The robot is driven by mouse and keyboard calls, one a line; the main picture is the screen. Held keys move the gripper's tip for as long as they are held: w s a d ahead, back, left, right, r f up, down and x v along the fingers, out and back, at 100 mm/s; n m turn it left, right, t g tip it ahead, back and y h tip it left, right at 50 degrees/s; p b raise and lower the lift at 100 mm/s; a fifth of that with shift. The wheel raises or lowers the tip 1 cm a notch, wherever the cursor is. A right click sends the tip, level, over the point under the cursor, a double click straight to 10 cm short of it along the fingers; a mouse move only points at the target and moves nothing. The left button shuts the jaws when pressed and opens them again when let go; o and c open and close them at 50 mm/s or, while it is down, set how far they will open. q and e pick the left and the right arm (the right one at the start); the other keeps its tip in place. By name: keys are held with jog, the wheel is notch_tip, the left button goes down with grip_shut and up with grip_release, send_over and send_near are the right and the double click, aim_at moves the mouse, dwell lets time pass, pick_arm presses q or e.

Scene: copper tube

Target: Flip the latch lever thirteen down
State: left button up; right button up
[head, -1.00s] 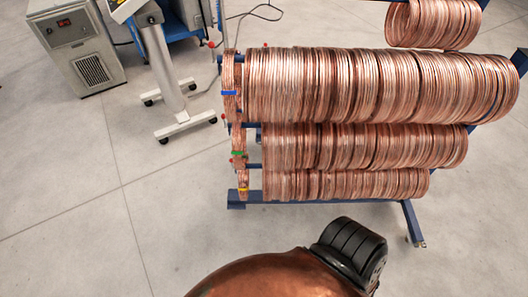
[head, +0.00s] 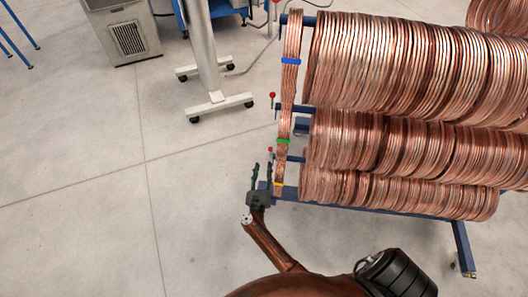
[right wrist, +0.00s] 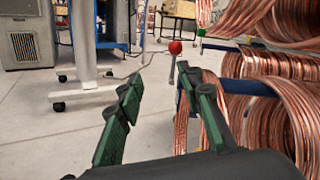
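Latch levers with red ball knobs stand at the left ends of the blue rack's bars. In the head view one lever (head: 272,97) is at the middle bar and a lower one (head: 270,151) is just beyond my right gripper. The right wrist view shows a near red-knobbed lever (right wrist: 175,48), upright, ahead of the fingers and apart from them. I cannot tell which lever is number thirteen. My right gripper (head: 256,172) is open and empty beside the rack's lower left end; its green-padded fingers (right wrist: 169,100) are spread in the wrist view. My left gripper is not in view.
Copper tube coils (head: 400,65) fill the rack's bars, with bundles tied by blue, green and yellow bands at its left end. The blue rack foot (head: 463,248) reaches out at lower right. A white wheeled stand (head: 218,103) and grey cabinet are behind. Floor at left is clear.

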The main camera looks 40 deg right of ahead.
aim_at(270, 149)
jog(key=w+d+r+m+g+b, duration=0.1)
jog(key=d+m, duration=0.1)
jog(key=m, duration=0.1)
jog(key=w+d+m+g+h, duration=0.1)
jog(key=w+d+m, duration=0.1)
jog(key=d+m, duration=0.1)
jog(key=w+d+r+m+g+h+b, duration=0.1)
jog(key=w+d+m, duration=0.1)
jog(key=m, duration=0.1)
jog(key=shift+w+d+r+g+b, duration=0.15)
jog(key=shift+d+r+g+b, duration=0.15)
jog(key=shift+d+r+b, duration=0.1)
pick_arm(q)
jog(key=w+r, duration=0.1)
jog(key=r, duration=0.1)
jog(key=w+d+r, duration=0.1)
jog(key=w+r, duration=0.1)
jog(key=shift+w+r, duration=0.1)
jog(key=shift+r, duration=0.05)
pick_arm(e)
grip_shut()
